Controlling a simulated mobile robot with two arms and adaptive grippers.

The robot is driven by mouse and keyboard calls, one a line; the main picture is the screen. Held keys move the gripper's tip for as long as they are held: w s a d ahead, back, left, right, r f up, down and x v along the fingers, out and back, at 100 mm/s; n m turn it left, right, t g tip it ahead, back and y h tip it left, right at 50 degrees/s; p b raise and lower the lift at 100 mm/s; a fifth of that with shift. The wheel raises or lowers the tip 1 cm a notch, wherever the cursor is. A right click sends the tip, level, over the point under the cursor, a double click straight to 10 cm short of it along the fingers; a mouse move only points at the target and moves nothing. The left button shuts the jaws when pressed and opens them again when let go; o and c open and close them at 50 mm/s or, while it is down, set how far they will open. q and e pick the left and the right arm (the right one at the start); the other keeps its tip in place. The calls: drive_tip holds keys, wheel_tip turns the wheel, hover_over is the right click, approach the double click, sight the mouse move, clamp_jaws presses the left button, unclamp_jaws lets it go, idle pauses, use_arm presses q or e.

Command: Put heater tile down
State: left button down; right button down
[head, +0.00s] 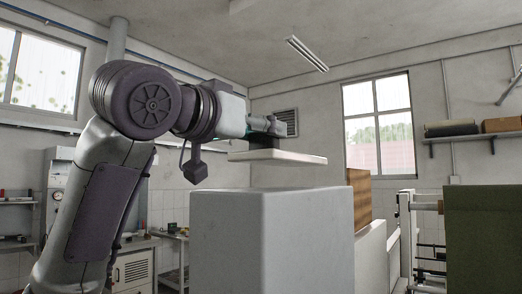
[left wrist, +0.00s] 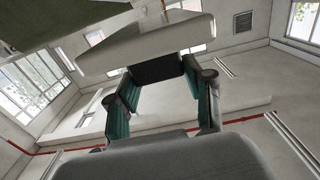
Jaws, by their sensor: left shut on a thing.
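The heater tile (head: 290,158) is a flat, off-white slab with a dark block on its upper side. My left gripper (head: 266,130) is shut on it, apparently at the dark block, and holds the tile roughly level in the air. In the head view the tile appears above a pale grey block (head: 272,240), with a visible gap between them. In the left wrist view the tile (left wrist: 150,45) lies beyond the teal-padded fingers, with its dark block (left wrist: 157,69) between the fingertips. My right gripper is not in view.
At the right stand a white frame (head: 405,235) and a dark green panel (head: 485,235). A brown board (head: 359,198) rises behind the grey block. A wall shelf (head: 475,137) holds boxes at the upper right. Cabinets (head: 135,268) stand at the left behind my arm.

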sight(249, 156)
use_arm(q)
wheel_tip(249, 156, down, 4)
drive_tip(key=shift+r+p, duration=0.15)
drive_tip(key=shift+p, duration=0.25)
drive_tip(key=shift+f, duration=0.2)
drive_tip(key=c, duration=0.9)
unclamp_jaws()
drive_tip(key=shift+f, duration=0.2)
drive_tip(key=o, duration=0.4)
drive_tip(key=shift+o, duration=0.2)
drive_tip(key=shift+r, duration=0.1)
